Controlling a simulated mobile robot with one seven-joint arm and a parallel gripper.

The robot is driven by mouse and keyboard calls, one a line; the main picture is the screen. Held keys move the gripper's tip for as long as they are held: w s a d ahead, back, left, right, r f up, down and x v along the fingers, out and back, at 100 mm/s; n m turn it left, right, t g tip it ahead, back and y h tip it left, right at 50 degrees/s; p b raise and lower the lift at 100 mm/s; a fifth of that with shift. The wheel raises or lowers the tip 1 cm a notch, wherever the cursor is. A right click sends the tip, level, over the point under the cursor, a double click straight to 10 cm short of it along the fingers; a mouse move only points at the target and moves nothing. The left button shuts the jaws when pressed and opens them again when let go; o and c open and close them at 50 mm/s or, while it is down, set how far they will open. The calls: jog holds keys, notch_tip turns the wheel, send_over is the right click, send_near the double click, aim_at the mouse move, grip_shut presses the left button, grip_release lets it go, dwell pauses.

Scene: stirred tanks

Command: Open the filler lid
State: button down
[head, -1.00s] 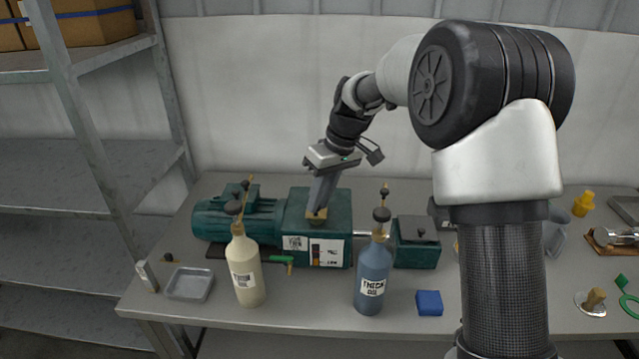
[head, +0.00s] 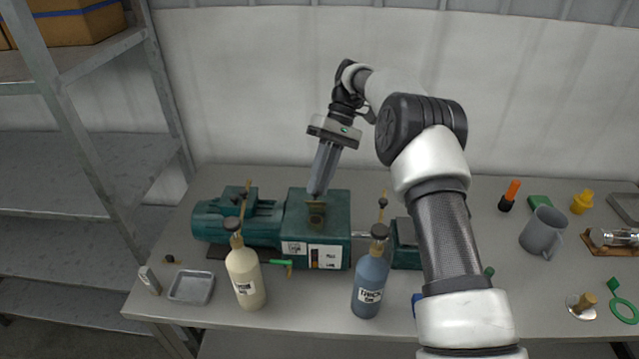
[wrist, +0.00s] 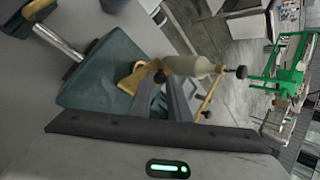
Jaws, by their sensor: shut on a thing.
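The brass filler lid (wrist: 135,78) is on top of the green gearbox housing (head: 302,203) of the pump unit, at the left of the bench. My gripper (head: 317,194) comes down from above, tilted, and is shut on the filler lid. The wrist view shows my fingers (wrist: 163,82) close together at the brass part; the fingers hide much of the grip. I cannot tell exactly how far the lid is tilted.
A cream bottle (head: 245,277) and a blue bottle (head: 370,287) with dark tops stand in front of the housing. A grey tray (head: 191,287) lies at the front left. A grey mug (head: 542,232) stands at the right. Shelving (head: 85,165) is at the left.

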jog(key=shift+w+g, duration=0.15)
jog(key=shift+g, duration=0.15)
dwell(0.4)
jog(key=c, duration=1.7)
grip_release()
jog(key=shift+o, duration=0.2)
